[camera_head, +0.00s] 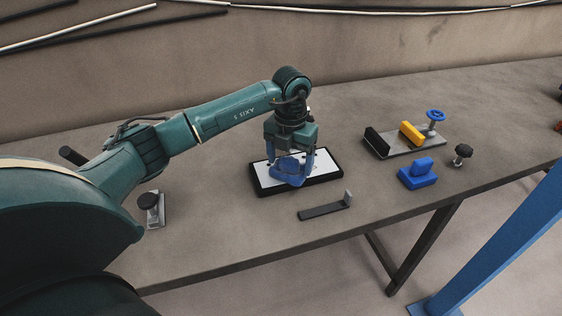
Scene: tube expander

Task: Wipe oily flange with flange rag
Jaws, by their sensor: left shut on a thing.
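My left gripper (291,165) points down over a black-rimmed tray (327,175) with a white inner face, near the middle of the table. Its blue fingers are shut on a blue piece (288,173), which I take to be the flange rag. The piece is low over the white face; I cannot tell whether it touches it. Dark marks show on the white face beside the gripper. The oily flange cannot be made out clearly; the gripper and the blue piece cover the middle of the tray. My right gripper is not in view.
A dark bar with an upright end (325,207) lies in front of the tray. To the right are a blue block (417,174), a black knob (462,152) and a clamp base (405,146) with a yellow block (411,132). A black-knobbed part (153,208) stands left. The tabletop behind the tray is clear.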

